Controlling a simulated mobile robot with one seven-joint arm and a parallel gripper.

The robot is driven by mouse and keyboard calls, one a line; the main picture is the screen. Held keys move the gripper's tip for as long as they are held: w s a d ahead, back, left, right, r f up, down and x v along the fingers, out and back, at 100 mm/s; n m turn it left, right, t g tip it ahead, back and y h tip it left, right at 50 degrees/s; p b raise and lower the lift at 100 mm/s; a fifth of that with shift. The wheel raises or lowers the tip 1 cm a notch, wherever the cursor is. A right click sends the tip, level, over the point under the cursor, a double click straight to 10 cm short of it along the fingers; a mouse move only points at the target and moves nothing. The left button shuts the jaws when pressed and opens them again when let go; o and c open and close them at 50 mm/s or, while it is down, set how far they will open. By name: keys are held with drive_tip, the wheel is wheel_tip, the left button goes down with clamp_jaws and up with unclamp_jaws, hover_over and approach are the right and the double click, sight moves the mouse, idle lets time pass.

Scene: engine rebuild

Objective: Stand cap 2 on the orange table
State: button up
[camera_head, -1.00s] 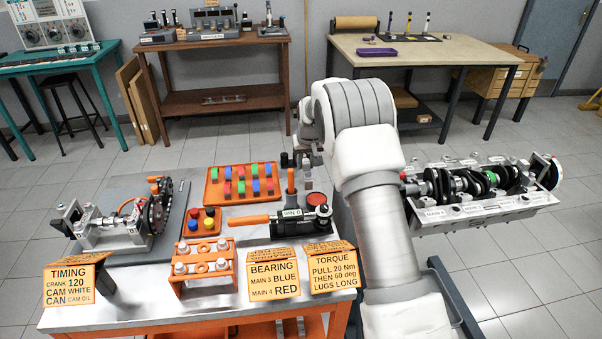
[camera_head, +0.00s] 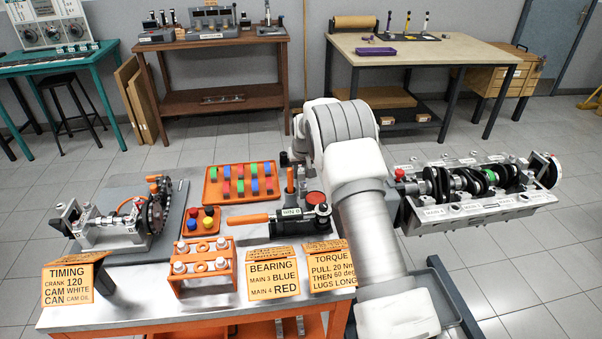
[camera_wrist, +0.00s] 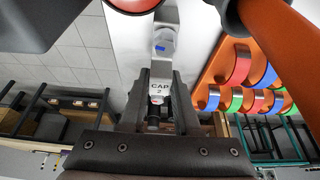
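Cap 2 (camera_wrist: 160,88), a light grey block with a "CAP 2" label, sits between the two dark fingers of my gripper (camera_wrist: 161,100) in the wrist view. The gripper appears shut on it. In the head view my arm hides most of the gripper. The orange table (camera_head: 215,296) has a pale metal top and orange frame. My gripper is over its right rear part, near the upright orange handle (camera_head: 290,181). I cannot tell whether the cap touches the tabletop.
An orange tray of coloured shells (camera_head: 241,183) lies left of the gripper. A black tool with an orange handle (camera_head: 250,219), an orange rack (camera_head: 203,266) and sign cards (camera_head: 272,277) crowd the front. The engine block (camera_head: 480,208) with crankshaft stands right. Bare tabletop shows between the tray and my arm.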

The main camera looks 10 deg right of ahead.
drive_tip(key=o, duration=0.4)
drive_tip(key=shift+o, duration=0.2)
